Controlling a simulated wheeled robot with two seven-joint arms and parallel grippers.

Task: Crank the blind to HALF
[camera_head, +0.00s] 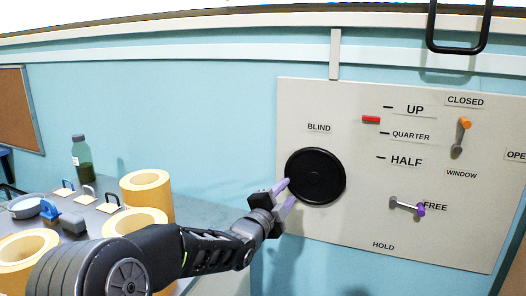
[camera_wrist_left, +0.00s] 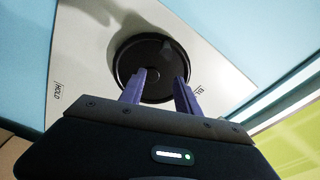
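The blind crank is a black round disc (camera_head: 316,176) on the pale wall panel, beside the BLIND label; it also shows in the left wrist view (camera_wrist_left: 152,52). My left gripper (camera_head: 286,196) is open, its two purple fingers apart at the disc's lower left edge. In the left wrist view the fingers (camera_wrist_left: 160,78) overlap the disc's near part. I cannot tell whether they touch it or whether a crank knob sits between them. The red marker (camera_head: 371,120) is between the UP and QUARTER ticks, above the HALF label (camera_head: 406,160). My right gripper is not in view.
A purple-tipped lever (camera_head: 406,205) points at FREE. An orange-tipped window lever (camera_head: 461,138) points up toward CLOSED. A black handle bar (camera_head: 457,47) hangs at the top right. Paper rolls (camera_head: 147,185) and a green bottle (camera_head: 83,160) stand at the left.

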